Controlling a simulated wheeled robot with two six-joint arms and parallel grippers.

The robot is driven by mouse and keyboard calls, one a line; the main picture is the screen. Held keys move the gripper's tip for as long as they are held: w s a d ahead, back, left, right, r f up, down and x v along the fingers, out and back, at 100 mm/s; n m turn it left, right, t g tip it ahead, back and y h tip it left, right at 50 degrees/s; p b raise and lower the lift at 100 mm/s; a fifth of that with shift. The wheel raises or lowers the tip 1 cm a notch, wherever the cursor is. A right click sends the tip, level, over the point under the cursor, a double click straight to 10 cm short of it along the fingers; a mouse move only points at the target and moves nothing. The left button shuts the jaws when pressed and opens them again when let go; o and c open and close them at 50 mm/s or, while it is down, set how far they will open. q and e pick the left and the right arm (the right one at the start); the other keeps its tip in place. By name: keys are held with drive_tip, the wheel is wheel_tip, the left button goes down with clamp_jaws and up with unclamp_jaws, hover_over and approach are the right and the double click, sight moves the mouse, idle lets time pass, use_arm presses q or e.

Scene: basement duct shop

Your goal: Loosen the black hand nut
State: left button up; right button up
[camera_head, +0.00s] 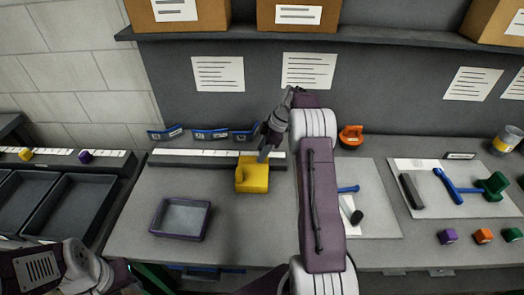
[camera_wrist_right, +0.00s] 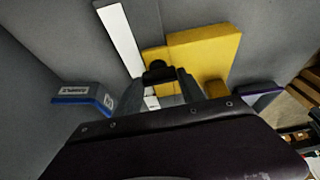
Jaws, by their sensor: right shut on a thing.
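The black hand nut (camera_wrist_right: 159,71) sits against a yellow block (camera_wrist_right: 205,55) in the right wrist view. My right gripper (camera_wrist_right: 160,83) has one finger on each side of the nut and is shut on it. In the head view the yellow block (camera_head: 252,178) stands on the grey bench, and my right gripper (camera_head: 264,153) reaches its back edge from above. The nut is hidden there behind the gripper and block. My left arm shows at the lower left of the head view, but its gripper is out of view.
A grey tray (camera_head: 180,218) lies left of the yellow block. Blue-edged label holders (camera_head: 210,134) stand behind it. An orange object (camera_head: 350,136) and a blue hammer-like tool (camera_head: 447,185) lie to the right. The bench in front of the block is clear.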

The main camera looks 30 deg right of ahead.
drive_tip(key=o, duration=1.4)
drive_tip(key=shift+c, duration=0.2)
drive_tip(key=v, duration=0.9)
drive_tip(key=shift+r, duration=0.1)
